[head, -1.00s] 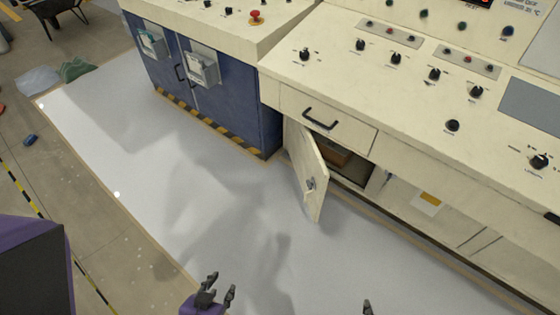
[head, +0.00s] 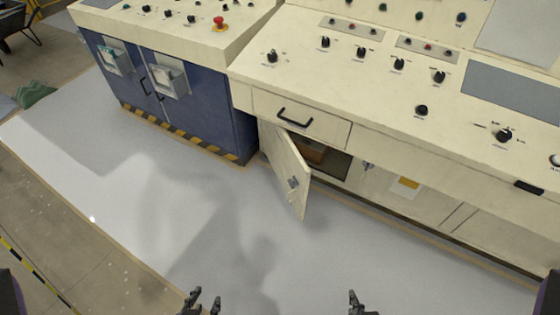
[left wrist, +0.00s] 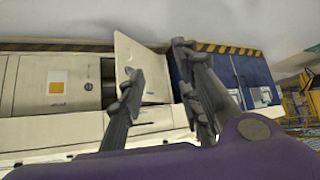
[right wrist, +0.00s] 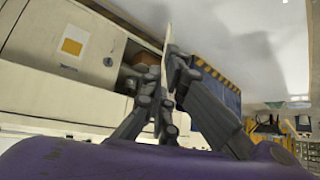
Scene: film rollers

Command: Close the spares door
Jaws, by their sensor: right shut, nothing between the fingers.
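The spares door (head: 287,170) is a cream cabinet door under the drawer, standing ajar and swung out over the floor, with a dark latch (head: 293,184) on its face. The open compartment (head: 335,162) shows to its right, with a brown box (head: 315,153) inside. The door also shows in the left wrist view (left wrist: 148,70) and nearly edge-on in the right wrist view (right wrist: 167,42). My left gripper (head: 203,302) is open and empty at the bottom of the head view, apart from the door. My right gripper (head: 357,300) is shut and empty, lower right of the door.
A cream console (head: 390,100) with knobs runs above the compartment, and a drawer (head: 300,118) sits just over the door. A blue cabinet (head: 190,100) stands to the left. The pale floor (head: 150,200) before them is clear.

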